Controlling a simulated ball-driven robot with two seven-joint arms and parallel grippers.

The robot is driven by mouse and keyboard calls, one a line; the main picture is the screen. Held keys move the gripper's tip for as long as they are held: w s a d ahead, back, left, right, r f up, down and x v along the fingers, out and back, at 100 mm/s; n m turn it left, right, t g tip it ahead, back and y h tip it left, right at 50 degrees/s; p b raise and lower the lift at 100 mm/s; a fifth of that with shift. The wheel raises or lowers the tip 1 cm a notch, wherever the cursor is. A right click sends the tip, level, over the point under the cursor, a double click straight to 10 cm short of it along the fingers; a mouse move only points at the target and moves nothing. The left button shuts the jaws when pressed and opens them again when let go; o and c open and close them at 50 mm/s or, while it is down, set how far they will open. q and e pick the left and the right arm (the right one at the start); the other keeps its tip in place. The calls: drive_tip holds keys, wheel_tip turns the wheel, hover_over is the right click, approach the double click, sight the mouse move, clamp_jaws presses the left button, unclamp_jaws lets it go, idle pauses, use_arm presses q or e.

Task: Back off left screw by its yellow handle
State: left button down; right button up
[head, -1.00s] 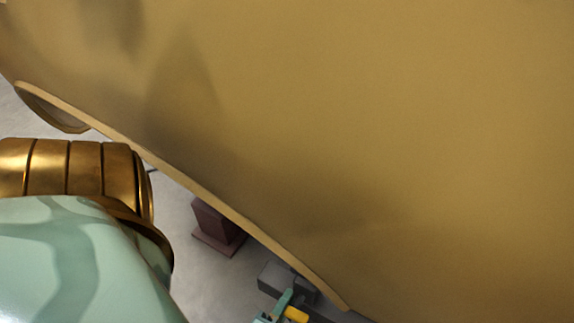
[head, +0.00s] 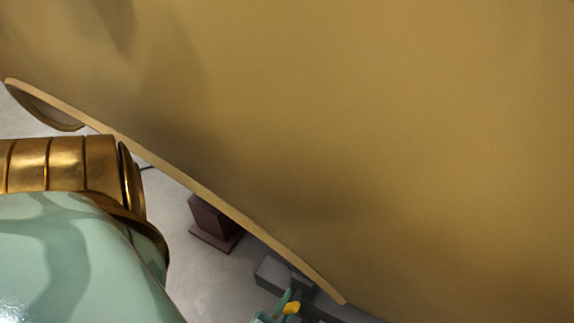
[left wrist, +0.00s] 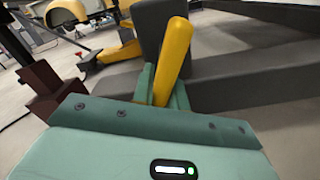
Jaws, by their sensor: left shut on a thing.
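The yellow handle (left wrist: 174,58) stands tilted between the fingers of my left gripper (left wrist: 163,88) in the left wrist view. The gripper is shut on it. In the head view the yellow handle (head: 292,308) shows small at the bottom edge, with the teal fingers of my left gripper (head: 284,306) beside it. The screw's own body cannot be made out. My right gripper is not in view.
A large tan shell (head: 380,130) fills most of the head view. Dark grey beams (left wrist: 240,75) lie right behind the handle. A dark red block (head: 212,222) stands on the grey floor, also at the left in the left wrist view (left wrist: 45,88).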

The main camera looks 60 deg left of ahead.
use_arm(q)
drive_tip(key=n, duration=0.3)
drive_tip(key=d+n, duration=0.1)
drive_tip(key=n, duration=0.1)
drive_tip(key=shift+w+d+f, duration=0.1)
drive_tip(key=shift+w+f, duration=0.05)
drive_tip(key=shift+f, duration=0.1)
drive_tip(key=shift+d, duration=0.1)
idle(0.4)
drive_tip(key=c, duration=1.4)
unclamp_jaws()
drive_tip(key=shift+w, duration=0.15)
